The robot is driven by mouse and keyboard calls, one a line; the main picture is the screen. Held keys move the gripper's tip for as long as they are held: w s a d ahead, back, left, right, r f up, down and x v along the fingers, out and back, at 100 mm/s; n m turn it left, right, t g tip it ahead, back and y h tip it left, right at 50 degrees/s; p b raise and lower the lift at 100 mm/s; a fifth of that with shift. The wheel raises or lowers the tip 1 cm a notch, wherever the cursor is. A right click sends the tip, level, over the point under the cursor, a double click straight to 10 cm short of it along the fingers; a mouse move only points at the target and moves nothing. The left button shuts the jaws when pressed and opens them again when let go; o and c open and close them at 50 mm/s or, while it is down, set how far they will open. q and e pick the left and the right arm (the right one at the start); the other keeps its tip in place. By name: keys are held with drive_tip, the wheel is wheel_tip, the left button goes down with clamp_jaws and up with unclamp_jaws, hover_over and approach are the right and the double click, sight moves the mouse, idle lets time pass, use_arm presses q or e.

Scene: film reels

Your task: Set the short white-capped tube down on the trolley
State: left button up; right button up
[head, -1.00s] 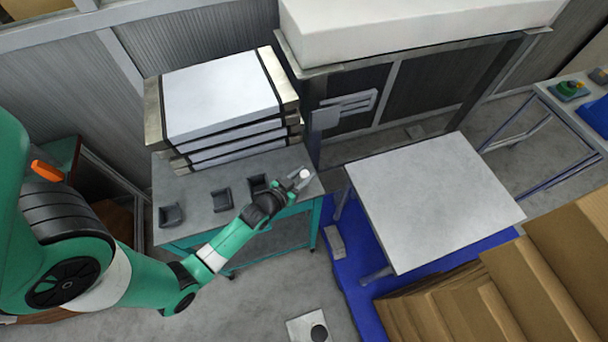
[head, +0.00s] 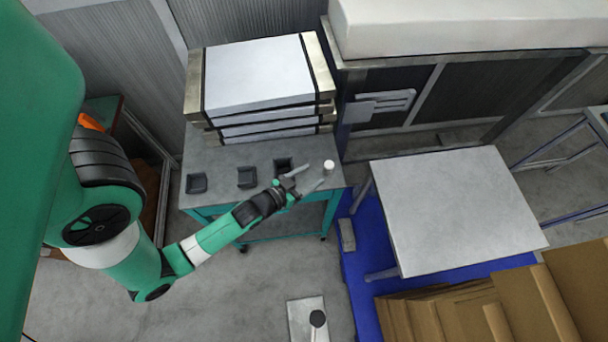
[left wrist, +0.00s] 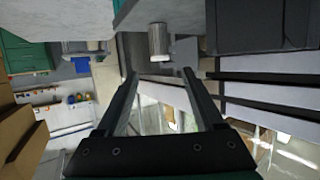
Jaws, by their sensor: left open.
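The short white-capped tube (head: 328,167) stands upright on the trolley (head: 222,153), near the right end of its grey top. It also shows in the left wrist view (left wrist: 158,42), ahead of the fingers. My left gripper (head: 307,178) is open and empty, just in front and to the left of the tube, with a gap between its fingertips and the tube. The open fingers show in the left wrist view (left wrist: 165,78). My right gripper does not show in any view.
Several dark square holders (head: 247,177) sit along the trolley's front. A strapped white stack (head: 262,80) fills its back. A grey-topped table (head: 455,210) stands to the right over a blue mat, with cardboard boxes (head: 520,300) in front. Open floor lies before the trolley.

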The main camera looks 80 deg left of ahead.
use_arm(q)
drive_tip(key=v, duration=0.3)
drive_tip(key=w+a+r+m+t, duration=0.1)
drive_tip(key=w+r+t, duration=0.3)
drive_tip(key=w+r, duration=0.95)
drive_tip(key=w+d+r+m+t+h, duration=0.15)
drive_tip(key=w+r, duration=0.25)
drive_tip(key=r, duration=0.6)
drive_tip(key=w+d+r+t, duration=0.3)
drive_tip(key=r, duration=0.6)
drive_tip(key=s+d+r+m+t+h, duration=0.1)
drive_tip(key=d+r, duration=0.3)
drive_tip(key=r, duration=0.7)
drive_tip(key=s+d+r+m+t+h, duration=0.2)
drive_tip(key=s+d+r+t+h, duration=0.1)
drive_tip(key=r, duration=0.7)
drive_tip(key=s+d+r+m+t+h, duration=0.1)
drive_tip(key=s+d+r+t+h, duration=0.2)
drive_tip(key=d+r, duration=0.4)
wheel_tip(320, 180, up, 5)
drive_tip(key=shift+f+h, duration=0.15)
drive_tip(key=shift+h, duration=0.2)
drive_tip(key=shift+m, duration=0.25)
